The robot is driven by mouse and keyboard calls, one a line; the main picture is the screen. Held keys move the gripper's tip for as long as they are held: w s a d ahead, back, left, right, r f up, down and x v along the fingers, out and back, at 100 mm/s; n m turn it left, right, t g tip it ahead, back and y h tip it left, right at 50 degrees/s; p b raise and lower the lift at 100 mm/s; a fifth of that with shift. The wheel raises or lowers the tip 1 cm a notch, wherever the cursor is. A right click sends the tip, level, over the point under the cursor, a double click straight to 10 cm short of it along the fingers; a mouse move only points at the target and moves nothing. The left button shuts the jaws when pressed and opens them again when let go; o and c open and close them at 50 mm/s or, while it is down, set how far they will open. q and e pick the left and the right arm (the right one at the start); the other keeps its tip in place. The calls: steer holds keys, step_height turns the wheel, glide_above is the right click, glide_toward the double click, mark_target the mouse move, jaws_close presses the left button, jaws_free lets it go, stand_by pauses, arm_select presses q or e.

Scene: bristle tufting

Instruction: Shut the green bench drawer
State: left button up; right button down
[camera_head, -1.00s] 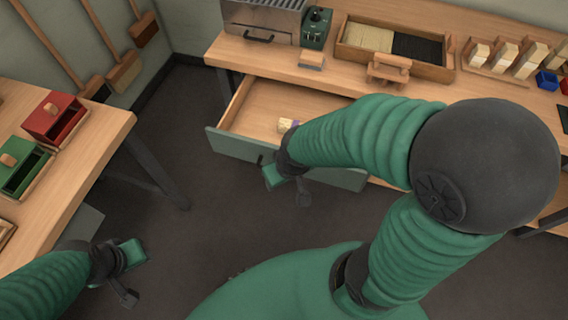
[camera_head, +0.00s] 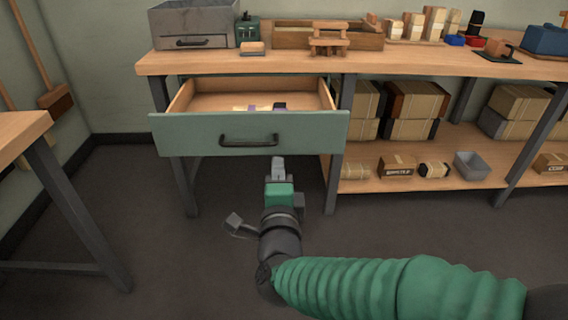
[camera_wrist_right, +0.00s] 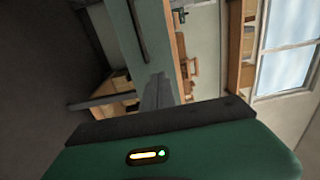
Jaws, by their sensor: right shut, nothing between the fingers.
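The green bench drawer (camera_head: 180,137) hangs open under the workbench top in the head view. Its front has a dark bar handle (camera_head: 249,141), and small light and purple items lie inside. My right gripper (camera_head: 278,163) is shut and empty, just below and in front of the drawer front, a little right of the handle. In the right wrist view, the shut fingers (camera_wrist_right: 157,91) point toward the green drawer front (camera_wrist_right: 126,38). I cannot tell whether they touch it. My left gripper is out of view.
The workbench top (camera_head: 290,62) carries a grey metal box (camera_head: 193,27) and a wooden tray (camera_head: 290,40). Lower shelves at the right hold boxes and a grey bin (camera_head: 472,166). Another table (camera_head: 22,128) stands at the left. The floor between is clear.

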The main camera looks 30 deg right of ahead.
steer(key=p+x, duration=0.7)
steer(key=x, duration=0.7)
steer(key=shift+d+p, duration=0.3)
steer(key=shift+p, duration=0.1)
steer(key=shift+w, duration=0.1)
